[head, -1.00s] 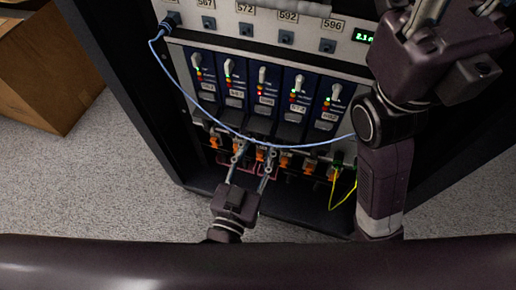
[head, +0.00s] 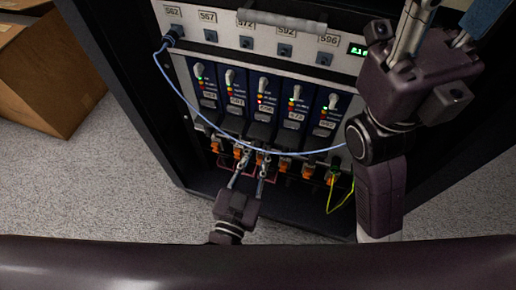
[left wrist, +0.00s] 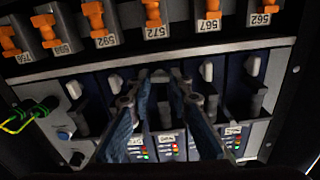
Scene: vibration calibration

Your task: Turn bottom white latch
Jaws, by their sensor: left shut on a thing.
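The rack's column modules each carry a white latch at top and bottom. In the left wrist view the lower white latches form a row, and the middle one (left wrist: 160,75) lies between my left gripper's fingertips. My left gripper (head: 254,156) reaches up from below at the bottom of the modules in the head view. It also shows in the left wrist view (left wrist: 163,88), its two fingers closed in on that latch. In the head view the latch is hidden by fingers and cable. My right gripper (head: 445,20) is raised at the upper right, its fingertips cut off by the frame.
Orange latches (left wrist: 153,12) with number labels sit in a row beside the white ones. A blue cable (head: 235,135) sags across the modules in front. A yellow-green cable (head: 340,205) hangs at the lower right. A cardboard box (head: 42,75) stands left on carpet.

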